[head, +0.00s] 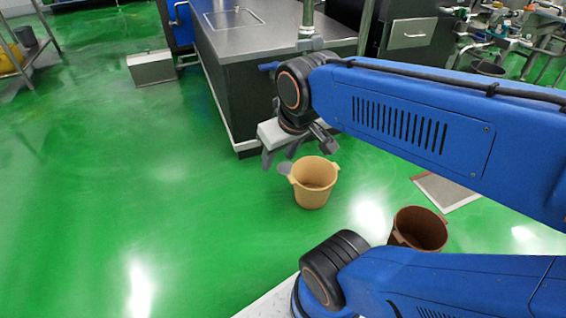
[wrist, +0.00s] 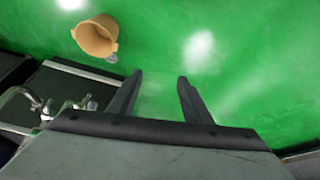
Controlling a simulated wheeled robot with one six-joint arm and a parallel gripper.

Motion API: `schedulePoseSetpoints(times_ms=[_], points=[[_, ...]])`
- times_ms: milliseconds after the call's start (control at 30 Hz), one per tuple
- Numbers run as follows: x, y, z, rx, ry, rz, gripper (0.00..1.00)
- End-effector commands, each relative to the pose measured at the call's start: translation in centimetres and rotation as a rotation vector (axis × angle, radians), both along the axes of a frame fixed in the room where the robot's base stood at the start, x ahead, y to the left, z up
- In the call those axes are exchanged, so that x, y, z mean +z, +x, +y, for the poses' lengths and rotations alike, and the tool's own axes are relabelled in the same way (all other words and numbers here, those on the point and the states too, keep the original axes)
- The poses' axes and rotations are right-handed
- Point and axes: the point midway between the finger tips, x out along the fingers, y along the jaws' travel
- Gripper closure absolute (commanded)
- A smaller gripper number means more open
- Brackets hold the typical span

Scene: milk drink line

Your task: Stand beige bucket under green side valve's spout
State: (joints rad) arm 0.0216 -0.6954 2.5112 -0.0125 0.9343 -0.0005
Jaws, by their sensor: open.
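The beige bucket (head: 314,190) stands upright on the green floor in front of the dark counter, with a small grey tab on its left rim. The bucket also shows in the wrist view (wrist: 91,41), at the upper left, outside the jaws. My gripper (head: 280,158) is open and empty, above and to the left of the bucket in the head view. Its two dark fingers (wrist: 160,78) show apart in the wrist view with only floor between them. I cannot make out the green side valve or its spout for certain; small pipework (head: 500,42) shows at the upper right.
A brown bucket (head: 420,229) stands at the lower right near a flat floor panel (head: 446,191). The dark counter (head: 278,75) with a sink is behind the beige bucket. A metal box (head: 152,68) sits at the upper left. The floor on the left is clear.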

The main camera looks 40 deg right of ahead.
Motion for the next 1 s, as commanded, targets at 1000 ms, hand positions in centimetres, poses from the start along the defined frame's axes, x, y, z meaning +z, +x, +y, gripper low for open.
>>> schedulePoseSetpoints(times_ms=[1000], points=[[0.1, -2.7, 0.8, 0.021, 0.010, -0.023, 0.55]])
